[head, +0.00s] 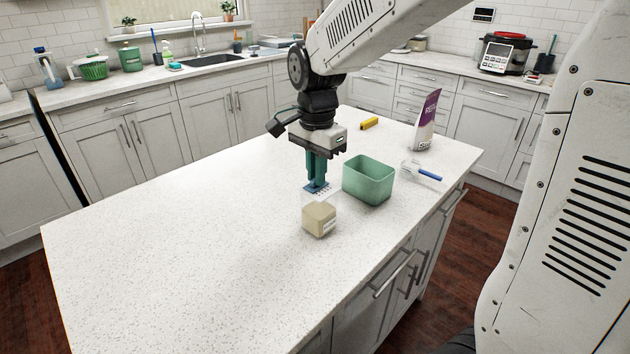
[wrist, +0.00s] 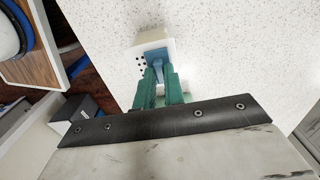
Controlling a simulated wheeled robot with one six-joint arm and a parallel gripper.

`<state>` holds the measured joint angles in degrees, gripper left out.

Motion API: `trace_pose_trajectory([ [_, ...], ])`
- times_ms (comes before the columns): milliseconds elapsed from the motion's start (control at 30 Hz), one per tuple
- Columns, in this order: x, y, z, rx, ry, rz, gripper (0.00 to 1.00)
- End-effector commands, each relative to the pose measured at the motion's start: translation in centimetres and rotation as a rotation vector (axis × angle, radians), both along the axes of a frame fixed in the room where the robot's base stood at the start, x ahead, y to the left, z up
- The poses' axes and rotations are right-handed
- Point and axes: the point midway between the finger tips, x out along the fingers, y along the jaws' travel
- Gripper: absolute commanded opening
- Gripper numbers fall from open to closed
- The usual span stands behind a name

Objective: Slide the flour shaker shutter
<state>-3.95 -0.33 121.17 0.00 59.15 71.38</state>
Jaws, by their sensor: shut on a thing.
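The flour shaker (head: 320,219) stands upright on the island top, with a beige lower body and a clear upper part. It also shows in the wrist view (wrist: 136,58), where small dark holes dot its top. A blue shutter (head: 316,187) lies at the shaker's top, and it shows in the wrist view (wrist: 157,60) between the fingers. My gripper (head: 316,182) points down from above with its green fingers shut on the blue shutter. In the wrist view my gripper (wrist: 159,75) covers part of the shaker's top.
A green open bin (head: 368,180) stands just right of the shaker. Behind it are a clear container with a blue part (head: 424,174), a purple and white bag (head: 425,122) and a yellow block (head: 369,123). The island's left side is clear.

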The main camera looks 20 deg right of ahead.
Motion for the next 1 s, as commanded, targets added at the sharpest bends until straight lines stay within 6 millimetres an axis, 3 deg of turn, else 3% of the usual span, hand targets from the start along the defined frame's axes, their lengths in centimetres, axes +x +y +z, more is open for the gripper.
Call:
trace_pose_trajectory([
  [1000, -2.3, -1.0, 0.0, 0.0, 0.0, 0.0, 0.05],
])
